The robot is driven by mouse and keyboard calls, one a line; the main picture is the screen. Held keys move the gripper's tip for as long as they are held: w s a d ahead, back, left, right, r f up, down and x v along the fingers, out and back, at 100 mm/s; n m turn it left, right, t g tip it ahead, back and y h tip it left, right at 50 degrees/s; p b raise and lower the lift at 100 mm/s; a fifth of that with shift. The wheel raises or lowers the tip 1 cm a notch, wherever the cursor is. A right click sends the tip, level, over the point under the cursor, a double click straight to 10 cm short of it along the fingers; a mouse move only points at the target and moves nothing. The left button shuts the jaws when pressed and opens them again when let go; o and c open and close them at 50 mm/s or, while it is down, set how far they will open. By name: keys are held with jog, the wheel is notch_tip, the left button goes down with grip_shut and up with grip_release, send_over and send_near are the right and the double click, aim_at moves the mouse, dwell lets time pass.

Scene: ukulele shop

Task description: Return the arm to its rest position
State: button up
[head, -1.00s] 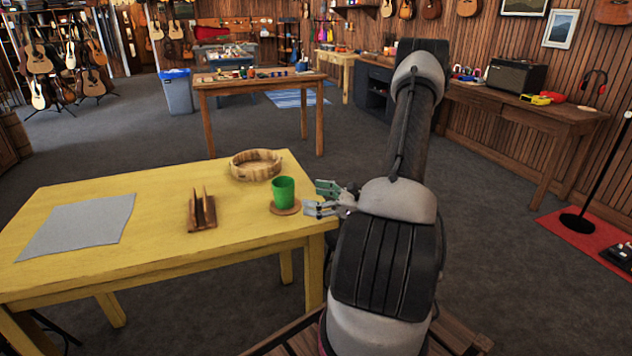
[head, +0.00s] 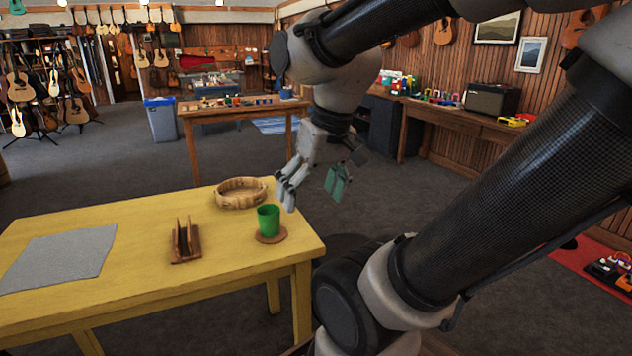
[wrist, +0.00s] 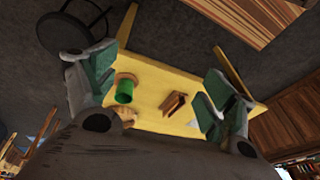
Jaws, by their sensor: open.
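My gripper (head: 312,185) is open and empty. In the head view it hangs with its fingers pointing down, up and to the right of the green cup, apart from everything. My arm reaches across the right half of that view. The green cup (head: 268,220) stands upright on a round brown coaster (head: 271,238) near the right end of the yellow table (head: 150,285). In the wrist view the two spread fingers (wrist: 155,92) frame the table, with the green cup (wrist: 124,92) between them.
On the yellow table are a round wooden basket (head: 240,193), a wooden stand (head: 185,243) and a grey cloth (head: 58,257). A wooden table (head: 240,111) with small items stands behind. A side bench (head: 470,123) holds a black amplifier (head: 492,99). Grey floor lies open between the tables.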

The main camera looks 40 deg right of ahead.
jog(key=shift+s+d+r+n+t+h, duration=0.1)
jog(key=shift+d+r+n+t+h, duration=0.15)
jog(key=shift+r+n+t, duration=0.2)
jog(key=shift+d+r+n+t+h, duration=0.15)
jog(key=shift+d+r+n+t, duration=0.15)
jog(key=shift+r, duration=0.2)
jog(key=shift+a, duration=0.1)
dwell(0.5)
